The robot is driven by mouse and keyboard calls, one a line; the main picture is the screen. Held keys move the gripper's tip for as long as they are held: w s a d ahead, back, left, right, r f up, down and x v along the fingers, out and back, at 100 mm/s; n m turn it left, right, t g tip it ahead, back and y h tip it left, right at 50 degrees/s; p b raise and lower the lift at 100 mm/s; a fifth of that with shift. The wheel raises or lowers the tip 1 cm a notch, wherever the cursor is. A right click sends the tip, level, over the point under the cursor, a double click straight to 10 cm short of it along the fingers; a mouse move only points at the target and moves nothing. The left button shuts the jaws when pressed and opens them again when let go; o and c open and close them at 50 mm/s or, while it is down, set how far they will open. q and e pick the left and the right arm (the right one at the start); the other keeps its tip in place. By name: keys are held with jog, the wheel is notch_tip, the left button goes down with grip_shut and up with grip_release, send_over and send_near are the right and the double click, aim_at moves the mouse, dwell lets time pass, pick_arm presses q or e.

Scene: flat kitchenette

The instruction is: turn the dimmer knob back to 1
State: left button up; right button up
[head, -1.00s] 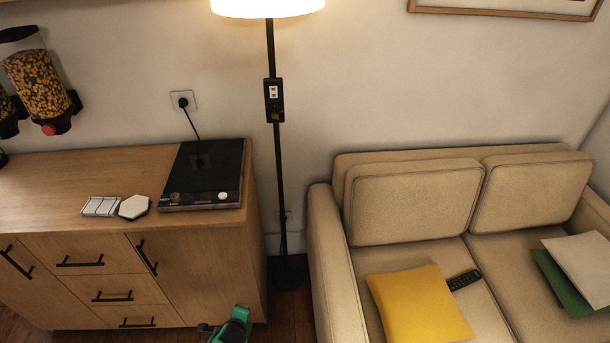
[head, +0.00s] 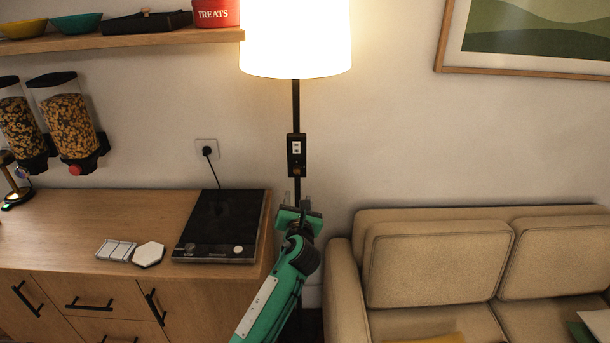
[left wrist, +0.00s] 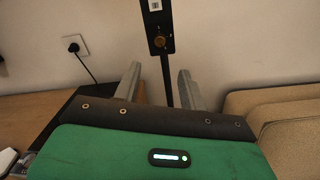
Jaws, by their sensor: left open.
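The dimmer knob (left wrist: 160,41) is a small brass-coloured round knob low on the black control box (head: 296,155) of the floor lamp's pole. The box also carries a white switch or label above the knob. The lamp shade (head: 295,40) is brightly lit. My left gripper (head: 294,200) is open and empty, just below the control box and in front of the pole. In the left wrist view its two fingers (left wrist: 160,80) stand apart either side of the pole's line, with the knob above and between them, not touched. The knob's setting cannot be read. My right gripper is not in view.
A beige sofa (head: 430,265) stands to the right. A shelf (head: 120,39) and food dispensers (head: 70,120) are at upper left. Bare wall lies around the pole.

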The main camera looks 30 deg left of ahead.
aim_at(297, 172)
pick_arm(q)
jog(key=x, duration=1.3)
jog(key=shift+p, duration=0.3)
jog(key=shift+f, duration=0.1)
grip_shut()
